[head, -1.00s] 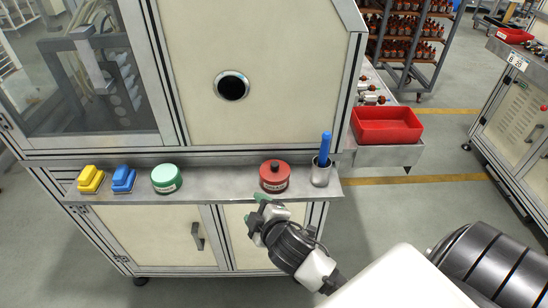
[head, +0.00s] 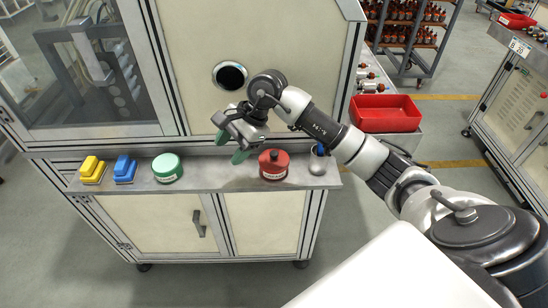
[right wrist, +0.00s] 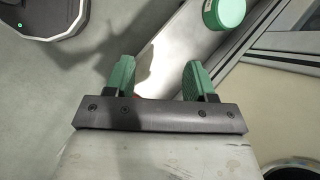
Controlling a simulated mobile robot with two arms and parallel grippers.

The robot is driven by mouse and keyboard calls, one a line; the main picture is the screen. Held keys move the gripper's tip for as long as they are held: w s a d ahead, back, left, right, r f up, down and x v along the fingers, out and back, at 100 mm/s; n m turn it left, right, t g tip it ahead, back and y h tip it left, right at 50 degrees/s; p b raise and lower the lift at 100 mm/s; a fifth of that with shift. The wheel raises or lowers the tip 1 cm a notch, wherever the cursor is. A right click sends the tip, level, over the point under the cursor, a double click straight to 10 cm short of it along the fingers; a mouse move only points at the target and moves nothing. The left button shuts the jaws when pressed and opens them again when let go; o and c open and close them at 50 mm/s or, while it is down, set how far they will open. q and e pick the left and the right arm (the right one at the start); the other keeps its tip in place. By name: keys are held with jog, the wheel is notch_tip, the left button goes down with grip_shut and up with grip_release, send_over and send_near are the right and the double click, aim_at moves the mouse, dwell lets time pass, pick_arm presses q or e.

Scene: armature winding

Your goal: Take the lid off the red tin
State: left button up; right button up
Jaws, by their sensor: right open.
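The red tin (head: 273,168) stands upright on the narrow metal shelf (head: 220,178), with its lid on and a dark knob on top. My right gripper (head: 231,147) is open and empty, above the shelf just left of the tin and apart from it. Its green fingers also show in the right wrist view (right wrist: 158,70), with bare shelf between and beyond them. There only a sliver of red shows beside the left finger; the rest of the tin is hidden. My left gripper is not in view.
A green tin (head: 167,168), a blue block (head: 125,170) and a yellow block (head: 92,171) stand left along the shelf. A metal cup (head: 318,166) with a blue handle is close right of the red tin. The machine's panel rises behind. A red bin (head: 386,113) stands further right.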

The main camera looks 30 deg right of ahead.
jog(key=d+r+g+h, duration=0.2)
jog(key=d+h, duration=0.4)
jog(key=d, duration=0.6)
jog(key=p, duration=0.1)
send_over(274, 153)
jog(key=f, duration=0.4)
jog(key=shift+d, duration=0.3)
jog(key=shift+f, duration=0.35)
jog(key=shift+a+f+n+p, duration=0.1)
jog(key=shift+f+n+p, duration=0.2)
jog(key=shift+p, duration=0.1)
jog(key=f+p, duration=0.2)
jog(key=f, duration=0.2)
jog(key=shift+a+f, duration=0.1)
jog(key=shift+a, duration=0.1)
jog(key=shift+f, duration=0.3)
jog(key=c, duration=1)
jog(key=shift+r, duration=0.15)
